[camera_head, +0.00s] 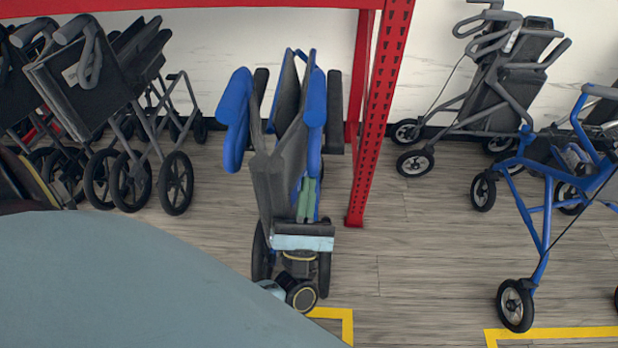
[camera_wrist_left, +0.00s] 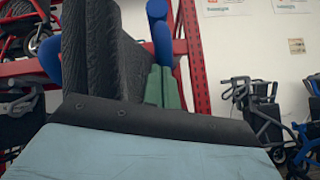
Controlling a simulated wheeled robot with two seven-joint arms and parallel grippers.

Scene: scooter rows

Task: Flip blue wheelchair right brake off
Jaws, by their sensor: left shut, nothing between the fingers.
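The blue wheelchair (camera_head: 317,98) stands folded in the middle of the head view, with blue padded parts and dark fabric panels. Its dark panel (camera_wrist_left: 100,55) and a blue part fill the upper left of the left wrist view. My left gripper (camera_head: 307,184) has green fingers lying side by side, shut and empty. They reach in at the wheelchair's near end, beside the dark panel; the fingers also show in the left wrist view (camera_wrist_left: 160,72). I cannot tell whether they touch the chair. I cannot make out the right brake. My right gripper is not in view.
A red rack post (camera_head: 376,120) stands just right of the wheelchair. Dark folded wheelchairs (camera_head: 95,90) stand at the left. A grey rollator (camera_head: 505,75) and a blue rollator (camera_head: 545,200) stand at the right. Wooden floor (camera_head: 420,255) is clear between, with yellow tape near the front.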

